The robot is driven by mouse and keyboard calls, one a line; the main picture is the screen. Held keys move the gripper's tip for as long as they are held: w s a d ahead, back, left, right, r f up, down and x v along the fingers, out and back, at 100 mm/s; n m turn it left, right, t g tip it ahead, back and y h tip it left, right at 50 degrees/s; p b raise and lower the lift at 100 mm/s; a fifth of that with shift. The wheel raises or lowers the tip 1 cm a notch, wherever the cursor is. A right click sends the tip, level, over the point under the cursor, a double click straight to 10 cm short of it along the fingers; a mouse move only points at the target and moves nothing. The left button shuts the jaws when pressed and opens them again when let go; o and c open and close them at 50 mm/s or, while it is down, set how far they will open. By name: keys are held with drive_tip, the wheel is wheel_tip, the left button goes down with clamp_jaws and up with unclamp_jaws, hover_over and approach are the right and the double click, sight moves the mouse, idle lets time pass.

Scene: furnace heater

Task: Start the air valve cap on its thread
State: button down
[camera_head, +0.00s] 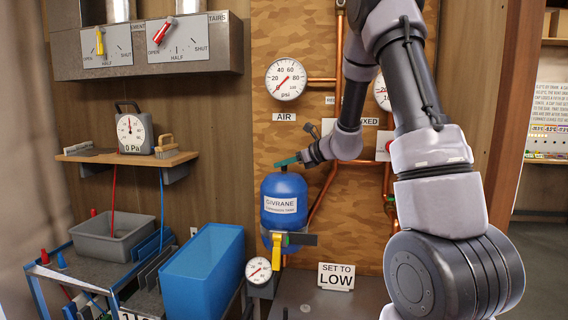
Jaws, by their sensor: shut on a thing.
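The blue tank (284,212), labelled GIVRANE, stands upright in front of the camouflage-patterned board. Its dark valve stem (284,169) rises from the top. My gripper (289,161) reaches in from the right, with its teal end right over the stem. It is shut on the small air valve cap, which is mostly hidden at the fingertips. I cannot tell whether the cap touches the thread or how it is tilted.
A yellow-handled valve (277,250) and a small gauge (259,270) sit low by the tank. Copper pipes (328,193) run behind my arm. A blue bin (203,268) and a grey tray (113,237) stand left. A SET TO LOW sign (336,277) stands front right.

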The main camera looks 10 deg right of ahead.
drive_tip(key=c, duration=0.7)
unclamp_jaws()
drive_tip(key=shift+f, duration=0.1)
drive_tip(key=shift+o, duration=0.2)
drive_tip(key=v, duration=1)
drive_tip(key=shift+s+d+r, duration=0.2)
drive_tip(key=shift+s, duration=0.05)
drive_tip(key=s+a+r+n+g, duration=0.35)
drive_tip(key=s+a+n, duration=0.2)
drive_tip(key=s, duration=0.25)
drive_tip(key=s+d+r+n+h, duration=0.1)
drive_tip(key=s+n+h, duration=0.1)
drive_tip(key=s+n, duration=0.3)
drive_tip(key=s+d+r+n+h, duration=0.2)
drive_tip(key=s+n+h, duration=0.1)
drive_tip(key=s+n, duration=0.3)
drive_tip(key=s+d+r+n+t+h, duration=0.1)
drive_tip(key=s+r+n+h, duration=0.1)
drive_tip(key=s+n, duration=0.4)
drive_tip(key=s, duration=0.3)
drive_tip(key=shift+d+h, duration=0.15)
drive_tip(key=shift+h, duration=0.15)
